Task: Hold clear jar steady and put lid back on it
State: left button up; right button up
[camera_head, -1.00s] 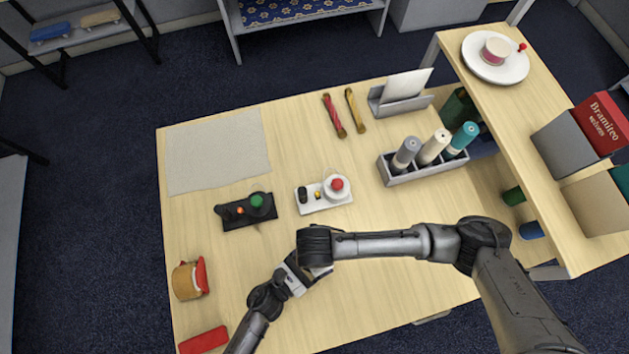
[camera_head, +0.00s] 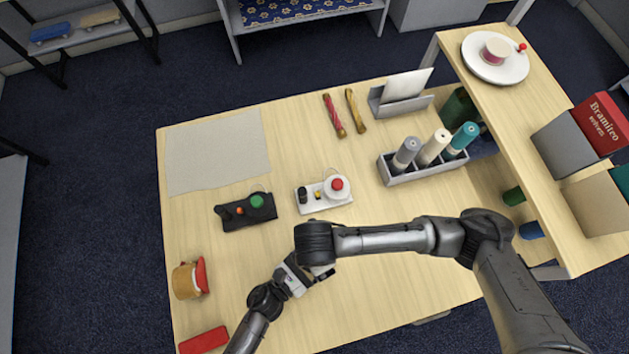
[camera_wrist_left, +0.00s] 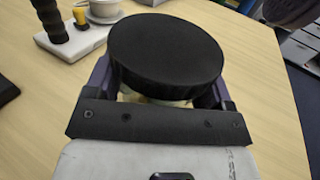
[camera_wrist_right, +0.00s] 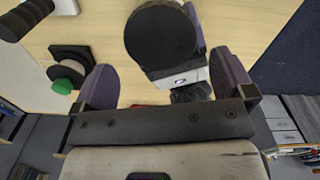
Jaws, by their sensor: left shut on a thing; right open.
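The jar (camera_wrist_left: 158,98) stands between my left gripper's fingers (camera_wrist_left: 160,85) in the left wrist view, only a narrow strip of it showing. A wide black round lid (camera_wrist_left: 165,48) sits over its top; I cannot tell whether it is fully seated. The lid (camera_wrist_right: 160,36) also shows from above in the right wrist view, with my left gripper just beside it. My right gripper (camera_wrist_right: 165,82) is open and empty, its fingers apart, with the lid ahead of it. In the head view my right wrist hides the jar and lid.
A white device (camera_head: 324,194) with a red knob and a black one (camera_head: 246,211) with a green knob stand just beyond. The table's front left holds a brown-red item (camera_head: 190,279) and a red block (camera_head: 203,340).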

jog(key=shift+a+r+m, duration=0.1)
jog(key=shift+r+m, duration=0.9)
jog(key=shift+r, duration=0.3)
jog(key=shift+r+m, duration=0.4)
jog(key=shift+r, duration=0.05)
jog(key=shift+f, duration=4.05)
jog(key=c, duration=0.8)
jog(key=o, duration=0.8)
